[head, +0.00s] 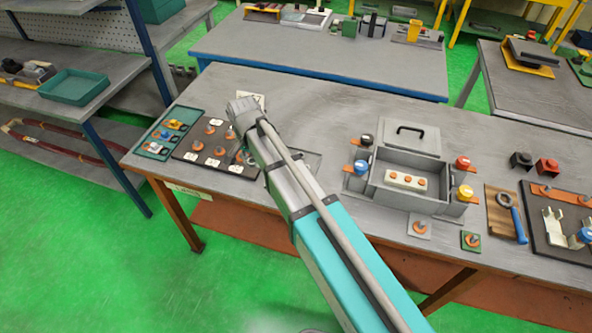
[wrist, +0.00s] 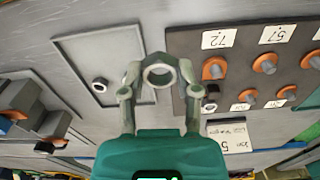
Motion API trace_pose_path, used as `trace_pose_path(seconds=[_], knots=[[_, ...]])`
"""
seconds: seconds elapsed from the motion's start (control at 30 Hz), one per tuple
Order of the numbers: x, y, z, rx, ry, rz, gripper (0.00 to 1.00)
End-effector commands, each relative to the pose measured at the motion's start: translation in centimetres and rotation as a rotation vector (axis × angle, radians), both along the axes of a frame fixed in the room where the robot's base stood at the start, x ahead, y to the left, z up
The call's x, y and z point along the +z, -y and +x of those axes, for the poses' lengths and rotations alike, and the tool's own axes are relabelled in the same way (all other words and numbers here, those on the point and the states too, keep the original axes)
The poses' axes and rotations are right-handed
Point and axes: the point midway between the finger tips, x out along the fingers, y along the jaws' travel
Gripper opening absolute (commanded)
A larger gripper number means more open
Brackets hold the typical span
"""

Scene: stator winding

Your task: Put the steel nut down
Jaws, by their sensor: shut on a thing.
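My gripper (wrist: 159,76) is shut on the steel nut (wrist: 160,87), a grey ring held between the two fingertips in the wrist view. In that view the nut appears over the grey surface between a shallow grey tray (wrist: 68,42) on the left and a dark board with orange-based posts (wrist: 184,45) on the right. Another small nut-like ring (wrist: 100,86) lies in the tray. In the head view my arm reaches to the dark board (head: 186,152), and my wrist hides the fingertips and the held nut. The nut's height above the surface is unclear.
Number cards such as 72 (wrist: 215,39) lie beside the posts. A teal tray with small parts (head: 154,148) stands left of the board. A grey open box (head: 375,183) with terminals stands to the right. The bench's back middle (head: 310,100) is clear.

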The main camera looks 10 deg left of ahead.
Motion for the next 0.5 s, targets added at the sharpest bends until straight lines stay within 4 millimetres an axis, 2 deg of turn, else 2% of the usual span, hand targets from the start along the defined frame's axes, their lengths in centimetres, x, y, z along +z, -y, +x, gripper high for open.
trace_pose_path(seconds=[0.03,0.3,0.5], knots=[[0.4,1.7,-0.6,-0.029,0.000,0.000,0.00],[2.0,10.6,-3.3,-0.243,0.000,0.000,0.00],[2.8,15.8,-5.4,-0.388,0.000,0.000,0.00]])
